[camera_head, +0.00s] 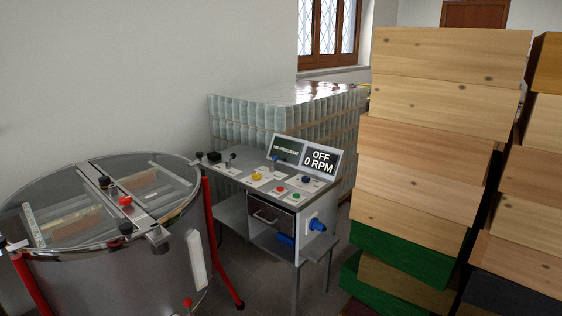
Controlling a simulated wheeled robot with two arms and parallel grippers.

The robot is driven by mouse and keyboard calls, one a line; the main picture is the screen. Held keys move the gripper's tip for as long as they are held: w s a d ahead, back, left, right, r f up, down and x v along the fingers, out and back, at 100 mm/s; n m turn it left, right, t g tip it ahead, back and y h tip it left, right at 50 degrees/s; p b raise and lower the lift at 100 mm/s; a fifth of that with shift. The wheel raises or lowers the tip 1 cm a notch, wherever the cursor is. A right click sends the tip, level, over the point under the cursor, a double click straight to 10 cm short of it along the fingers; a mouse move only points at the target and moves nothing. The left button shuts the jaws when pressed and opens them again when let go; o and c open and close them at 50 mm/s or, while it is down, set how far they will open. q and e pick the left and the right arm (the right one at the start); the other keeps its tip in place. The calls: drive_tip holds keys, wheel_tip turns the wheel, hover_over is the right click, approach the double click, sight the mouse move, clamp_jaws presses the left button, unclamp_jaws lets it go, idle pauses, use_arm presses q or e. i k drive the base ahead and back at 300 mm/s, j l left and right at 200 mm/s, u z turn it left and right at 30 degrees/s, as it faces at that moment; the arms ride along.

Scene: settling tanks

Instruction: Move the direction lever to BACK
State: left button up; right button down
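A control panel (262,187) stands on a grey metal table to the right of a round steel tank. One small lever with a dark knob (231,158) rises at its left end. Another lever with a blue knob (273,158) stands near the display. The labels are too small to read, so I cannot tell which is the direction lever or where it is set. The display (320,161) reads OFF and 0 RPM, and its left half seems to read NO PROGRAM. Neither of my grippers is in view.
The steel tank (110,275) with a clear lid and red legs stands at the left. The panel also has yellow (257,176), red (281,189) and green (294,196) knobs or buttons. Stacked wooden boxes (425,135) block the right. Wrapped jars (235,120) stand behind.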

sight(275, 159)
drive_tip(key=i, duration=2.45)
drive_tip(key=u, duration=0.2)
drive_tip(key=i, duration=0.05)
